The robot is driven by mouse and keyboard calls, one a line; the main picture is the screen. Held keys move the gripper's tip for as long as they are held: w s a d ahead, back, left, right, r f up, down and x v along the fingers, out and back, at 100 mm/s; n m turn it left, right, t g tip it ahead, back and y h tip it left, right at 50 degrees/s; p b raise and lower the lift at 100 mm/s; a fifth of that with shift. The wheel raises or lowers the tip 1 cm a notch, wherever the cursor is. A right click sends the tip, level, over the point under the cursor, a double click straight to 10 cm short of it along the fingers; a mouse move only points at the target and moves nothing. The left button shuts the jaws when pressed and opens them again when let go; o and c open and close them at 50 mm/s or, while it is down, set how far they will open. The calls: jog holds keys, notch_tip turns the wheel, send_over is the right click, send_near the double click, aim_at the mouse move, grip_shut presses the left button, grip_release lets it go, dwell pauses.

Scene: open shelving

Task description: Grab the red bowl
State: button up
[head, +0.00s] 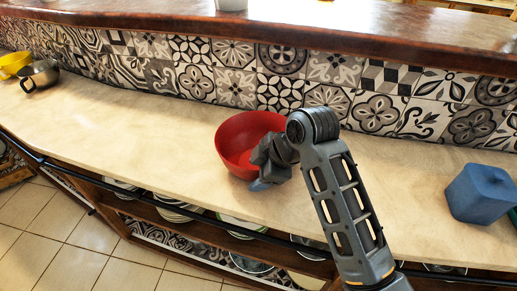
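My gripper (262,184) is at the bowl's right front side, and my arm comes in from the lower right. The gripper and wrist cover the bowl's right front part. The fingers are mostly hidden by the wrist, so I cannot tell whether they are open or touching the bowl.
The counter (130,115) is clear left of the bowl. A metal pot (40,75) and a yellow bowl (14,63) stand at the far left. A blue block-like object (481,193) is at the right. A tiled wall (235,75) and raised wooden ledge (180,14) run behind.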

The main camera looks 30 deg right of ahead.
grip_shut()
dwell(0.3)
